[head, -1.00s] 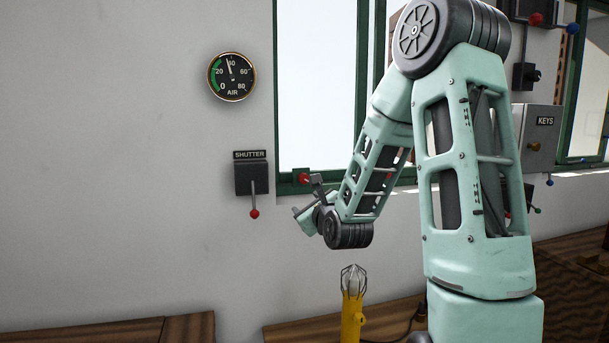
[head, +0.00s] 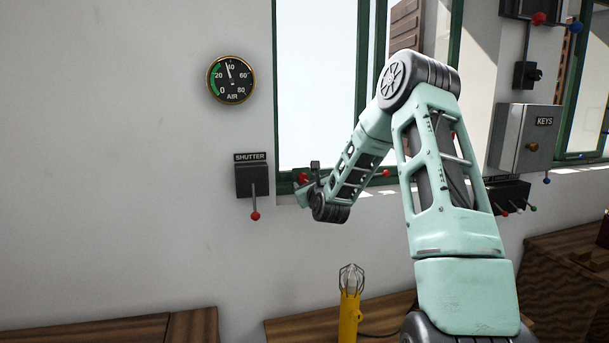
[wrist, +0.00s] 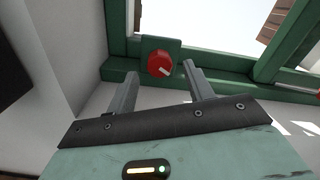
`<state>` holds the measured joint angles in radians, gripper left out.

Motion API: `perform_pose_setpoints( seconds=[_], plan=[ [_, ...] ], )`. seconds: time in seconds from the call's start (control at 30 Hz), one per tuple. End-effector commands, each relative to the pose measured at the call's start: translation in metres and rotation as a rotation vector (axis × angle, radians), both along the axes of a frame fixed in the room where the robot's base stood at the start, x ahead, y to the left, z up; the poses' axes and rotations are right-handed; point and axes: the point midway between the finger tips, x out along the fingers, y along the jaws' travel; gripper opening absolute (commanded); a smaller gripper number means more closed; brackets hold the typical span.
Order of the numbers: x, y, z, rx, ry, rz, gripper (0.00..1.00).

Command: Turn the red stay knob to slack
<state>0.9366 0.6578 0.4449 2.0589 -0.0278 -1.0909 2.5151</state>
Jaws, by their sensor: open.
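The red stay knob (wrist: 159,64) sits on a green plate on the window frame. In the head view the knob (head: 303,177) shows partly beside my gripper (head: 309,184). In the wrist view my gripper (wrist: 161,76) is open, one finger left and one right of the knob, with nothing between them. I cannot tell whether the fingertips touch the knob or frame. No slack marking is readable.
A second red knob (head: 386,173) is on the window sill frame to the right. The shutter lever (head: 254,200) is close on the left, below the air gauge (head: 231,80). A yellow caged lamp (head: 350,305) stands below my wrist. A keys box (head: 525,136) is at the right.

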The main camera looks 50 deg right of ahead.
Motion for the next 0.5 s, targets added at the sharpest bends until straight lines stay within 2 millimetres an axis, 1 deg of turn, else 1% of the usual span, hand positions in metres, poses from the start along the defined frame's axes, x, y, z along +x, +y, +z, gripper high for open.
perform_pose_setpoints(
  seconds=[0.03,0.2,0.33,0.5],
  plan=[
    [0.008,-0.004,0.002,0.0,0.001,0.002,0.52],
    [0.023,-0.013,0.001,0.001,0.001,0.001,0.52],
    [0.028,-0.016,0.0,-0.001,0.001,0.001,0.52],
    [0.028,-0.017,0.0,-0.001,0.001,0.001,0.52]
  ],
)
